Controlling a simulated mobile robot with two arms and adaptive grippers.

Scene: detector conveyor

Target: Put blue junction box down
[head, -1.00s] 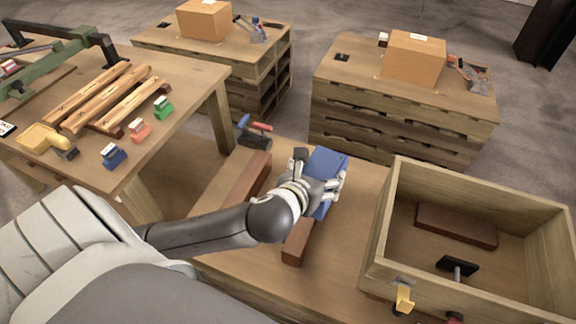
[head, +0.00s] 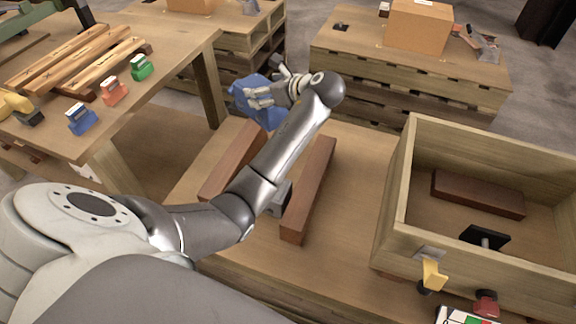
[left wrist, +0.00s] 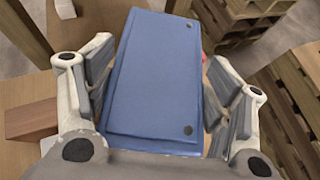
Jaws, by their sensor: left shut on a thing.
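The blue junction box (head: 262,104) is in my left gripper (head: 268,96), near the far edge of the low table (head: 340,255). It is tilted in the head view, and the gripper covers part of it. In the left wrist view the box (left wrist: 158,75) fills the middle, with the gripper's fingers (left wrist: 160,95) along both of its sides. A gap to the table under the box cannot be judged. My right gripper is not in view.
Two brown bars (head: 308,190) lie on the low table. A wooden crate (head: 395,215) with a brown block inside stands at right. A higher table (head: 150,95) at left holds wood pieces and blue, red and green stamp-like items. Pallet stacks with cardboard boxes stand behind.

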